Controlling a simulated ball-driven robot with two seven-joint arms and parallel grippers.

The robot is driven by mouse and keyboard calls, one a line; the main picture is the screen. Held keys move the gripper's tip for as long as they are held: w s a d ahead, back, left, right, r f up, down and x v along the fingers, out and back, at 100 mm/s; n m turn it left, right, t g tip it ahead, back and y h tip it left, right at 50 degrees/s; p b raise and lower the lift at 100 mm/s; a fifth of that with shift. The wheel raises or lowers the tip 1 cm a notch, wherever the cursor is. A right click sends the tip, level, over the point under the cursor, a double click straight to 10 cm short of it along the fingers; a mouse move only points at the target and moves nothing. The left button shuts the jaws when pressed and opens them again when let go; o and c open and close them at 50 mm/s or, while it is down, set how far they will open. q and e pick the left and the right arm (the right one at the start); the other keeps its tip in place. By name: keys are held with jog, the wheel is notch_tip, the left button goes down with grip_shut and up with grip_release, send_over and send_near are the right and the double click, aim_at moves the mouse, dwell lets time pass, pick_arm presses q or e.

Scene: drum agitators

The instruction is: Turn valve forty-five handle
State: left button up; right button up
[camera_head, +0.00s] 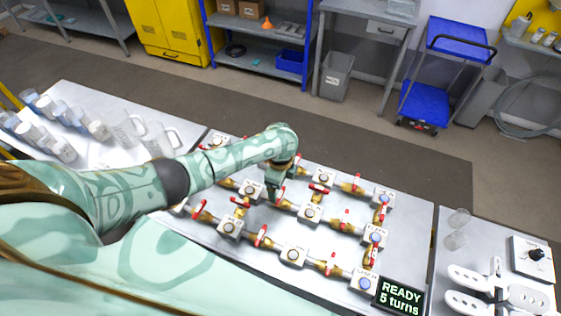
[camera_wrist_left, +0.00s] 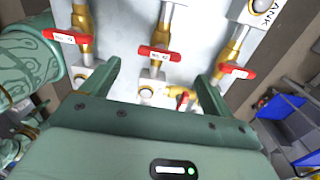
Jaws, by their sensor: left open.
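A pipe network with brass valves and red lever handles covers the table, with red handles (camera_head: 262,235) and (camera_head: 330,263) among several in the head view. I cannot tell which is valve forty-five. My left gripper (camera_head: 276,193) points down over the middle of the network. In the left wrist view the gripper (camera_wrist_left: 158,74) is open, with a red handle (camera_wrist_left: 160,53) in line with the gap between its fingers. Its white label is too small to read surely. Other red handles lie left (camera_wrist_left: 68,37) and right (camera_wrist_left: 237,71). My right gripper is out of view.
A sign (camera_head: 400,297) reading "READY 5 turns" stands at the table's front right. Clear pitchers (camera_head: 125,130) and cups stand on the left table.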

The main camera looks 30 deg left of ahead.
aim_at(281, 194)
pick_arm(q)
notch_tip(281, 194, up, 10)
jog(key=p, duration=0.2)
jog(key=shift+r, duration=0.15)
dwell(0.4)
